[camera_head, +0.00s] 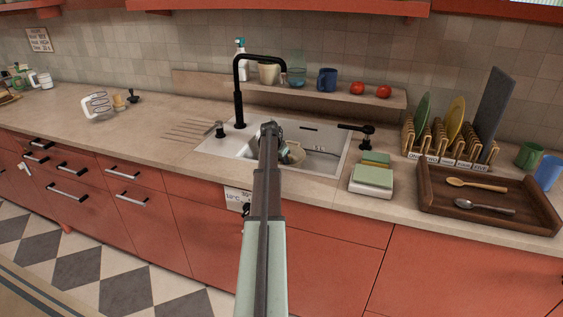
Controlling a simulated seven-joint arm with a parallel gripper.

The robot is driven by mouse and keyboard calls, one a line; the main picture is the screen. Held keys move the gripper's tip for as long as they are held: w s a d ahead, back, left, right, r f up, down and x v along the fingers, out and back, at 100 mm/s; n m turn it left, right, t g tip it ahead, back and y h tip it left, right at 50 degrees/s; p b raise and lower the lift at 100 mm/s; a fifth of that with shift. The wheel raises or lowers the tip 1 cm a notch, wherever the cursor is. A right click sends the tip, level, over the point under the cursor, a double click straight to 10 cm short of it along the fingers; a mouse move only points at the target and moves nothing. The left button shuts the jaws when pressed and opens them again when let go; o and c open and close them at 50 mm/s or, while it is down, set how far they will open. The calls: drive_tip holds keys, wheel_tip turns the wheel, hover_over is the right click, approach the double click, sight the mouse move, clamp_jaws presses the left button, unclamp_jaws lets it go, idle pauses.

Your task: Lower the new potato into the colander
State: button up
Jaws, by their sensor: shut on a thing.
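My arm reaches up over the front of the counter, and my gripper (270,130) is over the white sink (235,147). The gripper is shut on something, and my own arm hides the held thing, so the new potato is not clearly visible.
A black tap (238,90) arches over the sink's back left. A ledge behind holds a blue mug (327,79) and two tomatoes (357,88). Right of the sink are green sponges (373,176), a plate rack (447,150) and a wooden tray (480,212).

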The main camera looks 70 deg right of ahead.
drive_tip(key=o, duration=1.4)
drive_tip(key=v, duration=1.3)
drive_tip(key=shift+w+a+r, duration=0.15)
drive_tip(key=shift+r, duration=0.2)
